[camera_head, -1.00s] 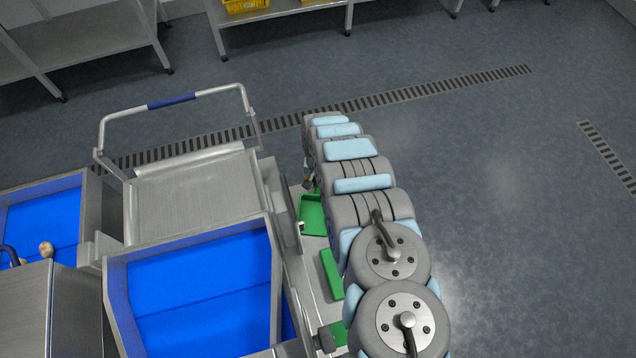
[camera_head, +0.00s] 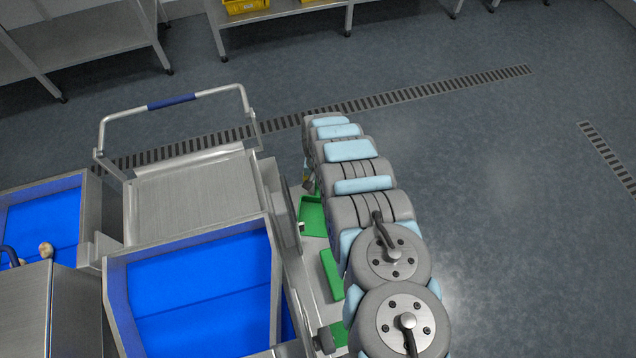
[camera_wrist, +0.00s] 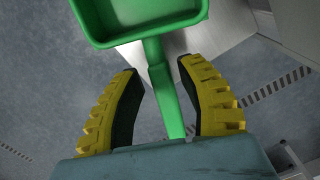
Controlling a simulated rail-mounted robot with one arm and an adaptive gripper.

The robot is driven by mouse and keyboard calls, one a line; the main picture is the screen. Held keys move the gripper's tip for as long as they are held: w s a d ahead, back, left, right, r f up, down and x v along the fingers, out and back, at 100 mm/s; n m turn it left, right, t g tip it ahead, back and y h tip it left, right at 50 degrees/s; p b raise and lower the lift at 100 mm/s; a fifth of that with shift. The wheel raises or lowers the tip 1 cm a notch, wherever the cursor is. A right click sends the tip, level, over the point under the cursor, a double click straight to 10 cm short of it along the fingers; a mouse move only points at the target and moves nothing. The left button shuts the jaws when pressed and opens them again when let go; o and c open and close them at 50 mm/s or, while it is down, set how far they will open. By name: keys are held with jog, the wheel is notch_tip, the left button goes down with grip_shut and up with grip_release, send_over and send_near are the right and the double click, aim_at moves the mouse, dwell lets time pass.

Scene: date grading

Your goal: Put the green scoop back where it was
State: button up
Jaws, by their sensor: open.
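The green scoop (camera_wrist: 140,18) shows in the wrist view, its pan at the top edge and its handle (camera_wrist: 165,90) running down between my fingers. My gripper (camera_wrist: 158,70) is open, with one yellow ribbed finger on each side of the handle and a visible gap to both. The lower end of the handle goes out of sight behind the grey-blue palm. In the head view my arm mostly hides the gripper, and I cannot tell for sure which green piece there is the scoop.
A narrow pale ledge beside the blue-lined bin (camera_head: 118,276) carries green pieces, one near the arm's far end (camera_head: 311,215) and one nearer (camera_head: 331,272). A steel trolley top (camera_head: 190,200) with a raised handle (camera_head: 172,101) stands left. The floor right of my arm is open.

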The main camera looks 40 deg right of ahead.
notch_tip(320, 180, up, 12)
jog(key=p, duration=0.1)
jog(key=shift+w+d+f+p, duration=0.15)
jog(key=shift+w+d+p, duration=0.05)
jog(key=shift+p, duration=0.1)
dwell(0.4)
jog(key=shift+s, duration=0.1)
dwell(0.5)
